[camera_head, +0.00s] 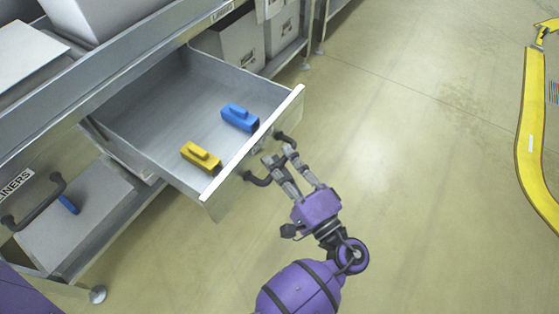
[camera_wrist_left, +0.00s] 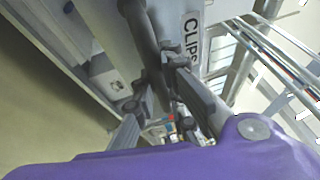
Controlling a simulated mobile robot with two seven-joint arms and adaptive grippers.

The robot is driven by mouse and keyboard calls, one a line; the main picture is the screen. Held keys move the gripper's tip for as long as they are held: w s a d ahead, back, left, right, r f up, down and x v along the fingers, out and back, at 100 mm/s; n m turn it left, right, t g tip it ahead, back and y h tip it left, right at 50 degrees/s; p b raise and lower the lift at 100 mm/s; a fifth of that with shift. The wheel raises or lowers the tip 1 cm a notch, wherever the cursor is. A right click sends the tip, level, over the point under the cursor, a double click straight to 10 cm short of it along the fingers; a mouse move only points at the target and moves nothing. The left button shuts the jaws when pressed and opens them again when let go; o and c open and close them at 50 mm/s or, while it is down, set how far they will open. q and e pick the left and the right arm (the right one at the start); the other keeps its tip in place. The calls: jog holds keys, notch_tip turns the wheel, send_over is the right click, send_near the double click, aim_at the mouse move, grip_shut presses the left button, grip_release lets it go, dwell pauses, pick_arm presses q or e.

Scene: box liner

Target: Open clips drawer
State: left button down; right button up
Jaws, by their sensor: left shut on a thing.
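The clips drawer (camera_head: 165,120) stands pulled well out of the grey workbench in the head view. A yellow clip-like block (camera_head: 200,157) and a blue one (camera_head: 239,118) lie inside it near the front. My left gripper (camera_head: 279,156) is at the front panel, shut on the dark drawer handle (camera_head: 257,180), whose two ends show on either side of the fingers. In the left wrist view, the handle (camera_wrist_left: 139,30) runs down between the fingers, beside the "CLIPS" label (camera_wrist_left: 192,38). My right gripper is not in view.
Grey bins (camera_head: 240,42) stand beyond the open drawer. Open floor (camera_head: 420,170) lies to the right, with a yellow curved rail (camera_head: 529,145) at the far right.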

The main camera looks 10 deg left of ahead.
pick_arm(q)
jog(key=c, duration=1.8)
grip_release()
jog(key=shift+o, duration=0.2)
jog(key=v, duration=1.2)
